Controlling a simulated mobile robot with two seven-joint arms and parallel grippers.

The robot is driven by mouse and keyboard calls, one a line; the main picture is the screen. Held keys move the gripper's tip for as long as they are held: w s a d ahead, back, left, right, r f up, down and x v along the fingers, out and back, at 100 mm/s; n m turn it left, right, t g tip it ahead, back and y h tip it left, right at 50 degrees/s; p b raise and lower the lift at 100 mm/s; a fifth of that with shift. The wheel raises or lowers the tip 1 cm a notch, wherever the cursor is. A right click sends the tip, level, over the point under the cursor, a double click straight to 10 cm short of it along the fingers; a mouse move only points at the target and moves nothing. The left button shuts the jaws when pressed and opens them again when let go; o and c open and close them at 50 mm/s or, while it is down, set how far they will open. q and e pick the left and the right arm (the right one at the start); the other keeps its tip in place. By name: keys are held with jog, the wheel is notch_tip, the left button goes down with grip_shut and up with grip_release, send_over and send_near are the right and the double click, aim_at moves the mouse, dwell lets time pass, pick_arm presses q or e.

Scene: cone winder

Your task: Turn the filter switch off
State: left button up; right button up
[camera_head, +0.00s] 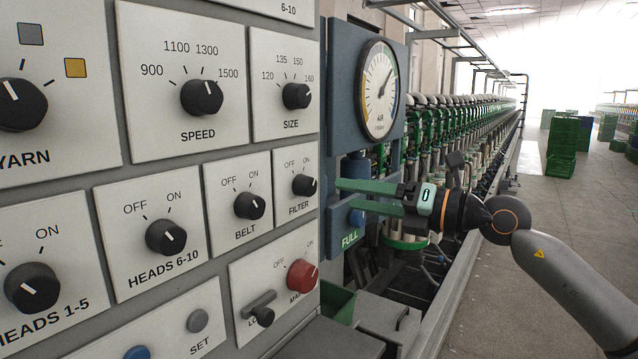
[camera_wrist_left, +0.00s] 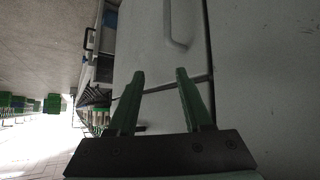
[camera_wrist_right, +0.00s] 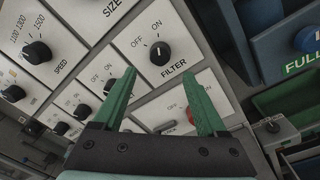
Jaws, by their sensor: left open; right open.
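The filter switch is a black round knob (camera_head: 305,184) on a white plate marked OFF and ON, on the grey control panel. It also shows in the right wrist view (camera_wrist_right: 160,53), where its white mark appears to point toward ON. My right gripper (camera_head: 342,193) is open and empty, just right of the panel's edge, with its fingers pointing left toward the knob. In the right wrist view the knob lies beyond the fingertips (camera_wrist_right: 157,73), apart from them. My left gripper (camera_wrist_left: 160,71) is open and empty before a grey machine cover; it is outside the head view.
The belt knob (camera_head: 249,205) is left of the filter plate; a red knob (camera_head: 302,275) and a small lever (camera_head: 262,312) are below.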

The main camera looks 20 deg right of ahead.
aim_at(312, 188)
jog(key=p+x, duration=0.1)
jog(key=x, duration=0.6)
jog(key=shift+w+a, duration=0.15)
jog(key=shift+w, duration=0.05)
jog(key=shift+c, duration=0.2)
grip_shut()
